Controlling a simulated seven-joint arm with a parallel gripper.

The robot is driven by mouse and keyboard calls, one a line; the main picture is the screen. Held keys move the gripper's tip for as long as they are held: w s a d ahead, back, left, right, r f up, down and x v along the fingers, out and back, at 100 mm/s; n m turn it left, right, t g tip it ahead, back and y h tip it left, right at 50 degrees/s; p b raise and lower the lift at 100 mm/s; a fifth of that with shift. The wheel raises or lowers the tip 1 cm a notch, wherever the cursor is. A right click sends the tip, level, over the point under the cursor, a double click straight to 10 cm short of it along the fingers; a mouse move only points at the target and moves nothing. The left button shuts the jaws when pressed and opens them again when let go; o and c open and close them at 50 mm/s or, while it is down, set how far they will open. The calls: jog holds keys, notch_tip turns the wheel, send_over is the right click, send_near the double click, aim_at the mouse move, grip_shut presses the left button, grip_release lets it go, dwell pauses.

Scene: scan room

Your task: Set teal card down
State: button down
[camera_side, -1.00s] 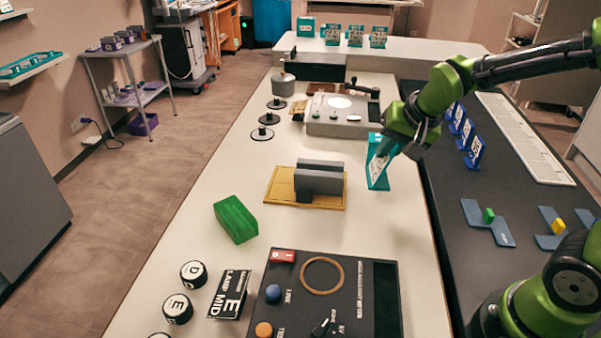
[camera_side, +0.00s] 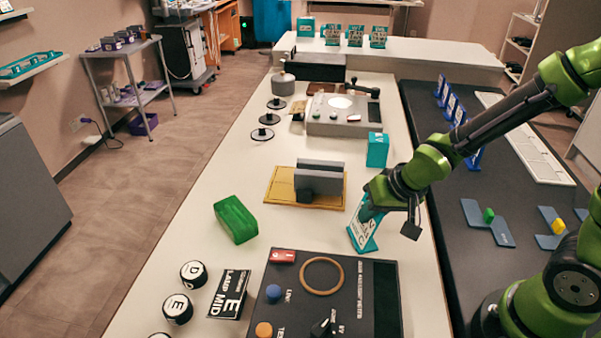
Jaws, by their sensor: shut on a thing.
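The teal card (camera_side: 362,235) has a white printed face and a teal foot. It stands slightly tilted at the right side of the white table, right of the gray block on the yellow mat. My gripper (camera_side: 371,208) is shut on its upper part, and the fingers are partly hidden by the wrist. The card's lower edge is at or just above the tabletop; I cannot tell if it touches.
A teal box (camera_side: 377,150) stands behind my gripper. The gray block (camera_side: 319,178) lies on the yellow mat (camera_side: 282,187). A black control panel (camera_side: 332,300) is in front, a green block (camera_side: 236,219) to the left. Blue-and-white cards (camera_side: 450,108) stand on the dark surface at right.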

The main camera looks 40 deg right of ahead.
jog(key=shift+f, duration=0.2)
jog(key=c, duration=1.7)
grip_release()
jog(key=shift+f, duration=0.1)
jog(key=o, duration=0.5)
jog(key=shift+s+d+r, duration=0.1)
jog(key=shift+r, duration=0.45)
jog(key=shift+n+t+y, duration=0.5)
jog(key=shift+n+t, duration=0.1)
jog(key=shift+t, duration=0.3)
jog(key=v, duration=0.6)
jog(key=w+v, duration=0.1)
jog(key=v, duration=0.5)
jog(key=r+v, duration=0.1)
jog(key=v, duration=0.5)
jog(key=shift+r, duration=0.35)
jog(key=shift+w, duration=0.1)
